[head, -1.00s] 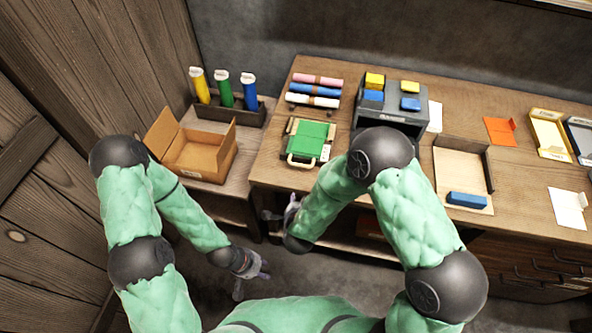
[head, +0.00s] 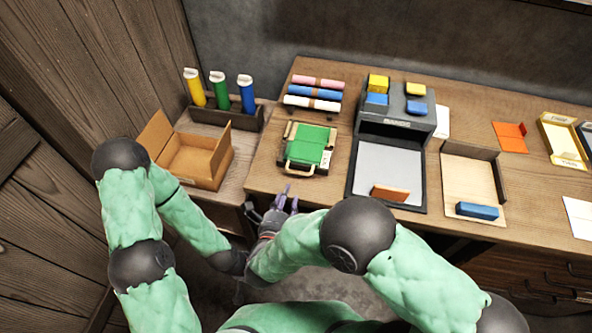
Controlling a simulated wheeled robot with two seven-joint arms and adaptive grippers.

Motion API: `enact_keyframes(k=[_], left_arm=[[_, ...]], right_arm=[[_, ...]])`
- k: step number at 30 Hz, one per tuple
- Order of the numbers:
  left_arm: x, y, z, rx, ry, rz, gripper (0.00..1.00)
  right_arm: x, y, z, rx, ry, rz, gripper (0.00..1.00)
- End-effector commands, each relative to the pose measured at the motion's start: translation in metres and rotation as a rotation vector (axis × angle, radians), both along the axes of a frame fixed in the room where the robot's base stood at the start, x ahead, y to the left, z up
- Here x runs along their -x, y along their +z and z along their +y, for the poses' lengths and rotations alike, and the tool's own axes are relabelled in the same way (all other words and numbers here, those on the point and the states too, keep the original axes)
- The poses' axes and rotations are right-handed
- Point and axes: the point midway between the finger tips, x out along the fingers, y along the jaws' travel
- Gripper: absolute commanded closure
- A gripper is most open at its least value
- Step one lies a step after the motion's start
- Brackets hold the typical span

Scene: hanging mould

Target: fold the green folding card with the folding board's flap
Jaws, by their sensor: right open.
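The green folding card (head: 311,140) lies on the folding board (head: 283,152) near the left end of the desk. The board's pale looped handle (head: 290,169) points toward the desk's front edge. Whether the flap is raised at all is too small to tell. My right gripper (head: 272,201) is open and empty, at the desk's front edge, just in front of and a little left of the board. It is apart from the handle. My left gripper is low in front of the desk, almost wholly hidden behind my right forearm.
An open cardboard box (head: 195,158) stands left of the board, with a rack of coloured tubes (head: 227,117) behind it. Rolled bundles (head: 313,92) lie behind the board. A dark organiser (head: 395,120) and grey tray (head: 421,175) stand to its right, with an orange piece (head: 390,194).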

Motion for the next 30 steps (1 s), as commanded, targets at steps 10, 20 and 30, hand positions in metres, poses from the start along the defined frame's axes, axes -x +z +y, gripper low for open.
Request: enact_keyframes(k=[10,20,30], left_arm=[[0.0,-0.013,0.0,0.0,0.0,0.0,0.6],[0.0,-0.03,0.0,0.0,0.0,0.001,0.6],[0.0,-0.033,0.0,0.0,0.0,0.0,0.6]], right_arm=[[-0.036,-0.01,-0.012,-0.001,-0.005,0.001,0.58],[-0.086,-0.021,-0.026,0.001,-0.002,0.002,0.58],[-0.102,-0.022,-0.029,0.002,0.001,0.0,0.58]])
